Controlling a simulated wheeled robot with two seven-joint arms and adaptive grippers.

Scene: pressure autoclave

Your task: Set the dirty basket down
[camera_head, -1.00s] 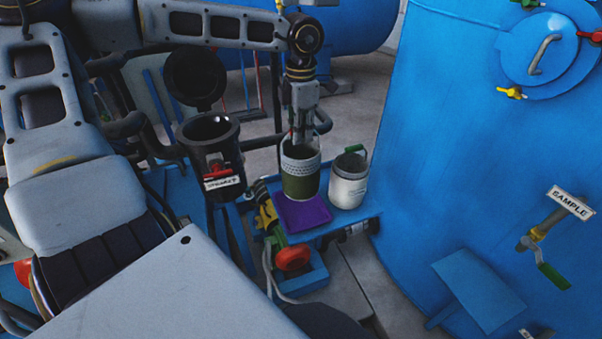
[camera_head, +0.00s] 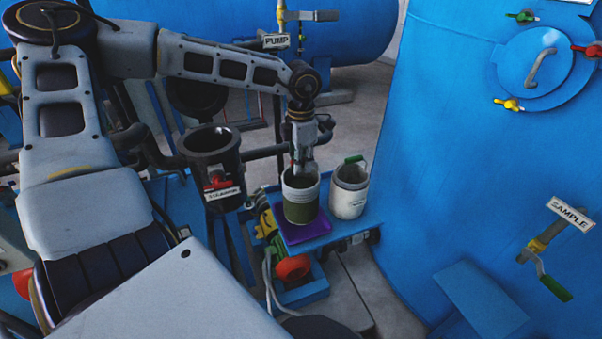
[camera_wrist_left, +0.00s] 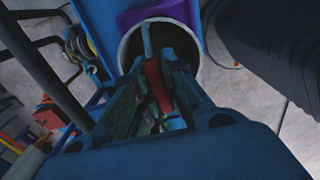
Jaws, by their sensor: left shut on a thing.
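The dirty basket (camera_head: 300,208), green below with a pale upper band, is upright over the purple pad (camera_head: 308,233) on a small blue shelf. Its base is on the pad or very close above it; I cannot tell which. My left gripper (camera_head: 303,167) comes down from above into the basket's mouth and is shut on its handle. In the left wrist view, the fingers (camera_wrist_left: 160,85) close around a red part, with the basket's pale rim (camera_wrist_left: 126,44) around them. The gripper hides much of the basket's inside. My right gripper is not in view.
A white canister (camera_head: 347,198) with a green-gripped handle stands close to the right of the basket. An open black vessel (camera_head: 212,158) is to the left. A large blue tank (camera_head: 470,170) with a sample valve fills the right side. A red knob (camera_head: 292,268) sits below the shelf.

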